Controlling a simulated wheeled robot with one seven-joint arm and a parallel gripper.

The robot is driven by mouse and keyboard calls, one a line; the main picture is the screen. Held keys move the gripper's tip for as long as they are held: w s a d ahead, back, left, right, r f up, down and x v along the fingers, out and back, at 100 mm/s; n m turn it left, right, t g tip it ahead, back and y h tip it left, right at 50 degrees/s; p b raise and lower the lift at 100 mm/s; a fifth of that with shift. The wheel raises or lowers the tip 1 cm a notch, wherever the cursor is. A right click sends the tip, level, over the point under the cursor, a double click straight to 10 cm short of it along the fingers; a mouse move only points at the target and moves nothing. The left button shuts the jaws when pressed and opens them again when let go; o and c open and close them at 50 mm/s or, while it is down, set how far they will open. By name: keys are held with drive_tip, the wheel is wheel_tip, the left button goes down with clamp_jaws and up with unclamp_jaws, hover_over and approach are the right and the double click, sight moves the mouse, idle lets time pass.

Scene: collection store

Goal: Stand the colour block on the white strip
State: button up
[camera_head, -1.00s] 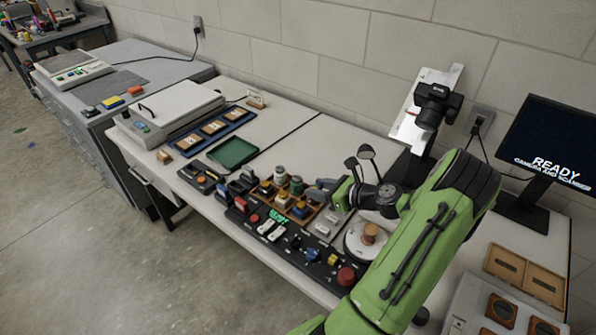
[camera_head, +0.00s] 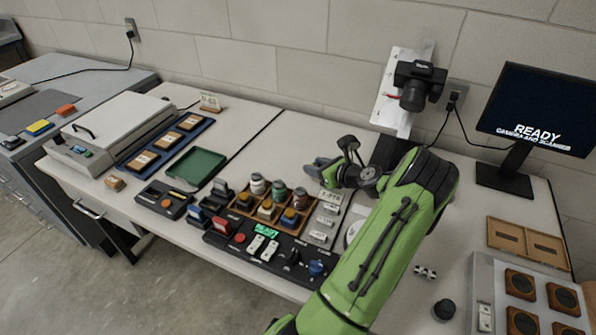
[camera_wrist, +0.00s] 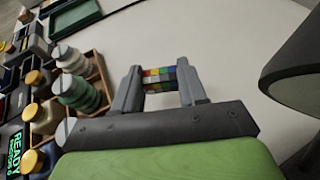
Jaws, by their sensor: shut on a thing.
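My gripper (camera_head: 318,168) is up beyond the wooden tray, near the back of the bench. In the wrist view, my gripper (camera_wrist: 158,88) is shut on the colour block (camera_wrist: 160,78), a small piece with a grid of red, orange, yellow, green, blue and pale squares. The block lies across between the two fingertips, with the pale bench top behind it. In the head view the block is too small to make out. I cannot pick out the white strip for certain in either view.
The wooden tray (camera_head: 243,212) holds several bottles and stamps. A black control panel (camera_head: 225,247) stands in front of it, a light plate with white pieces (camera_head: 326,222) to its right. A green tray (camera_head: 195,168) is to the left. A dark lamp-like shape (camera_wrist: 295,75) is close at right.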

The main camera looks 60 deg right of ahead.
drive_tip(key=x, duration=0.2)
drive_tip(key=f+b+x, duration=0.1)
drive_tip(key=x, duration=0.1)
drive_tip(key=b+x, duration=0.1)
drive_tip(key=x, duration=0.2)
drive_tip(key=shift+s+a+f, duration=0.1)
drive_tip(key=shift+s+f, duration=0.05)
drive_tip(key=shift+s, duration=0.25)
drive_tip(key=o, duration=0.6)
drive_tip(key=shift+c, duration=0.2)
drive_tip(key=o, duration=0.5)
drive_tip(key=shift+c, duration=0.2)
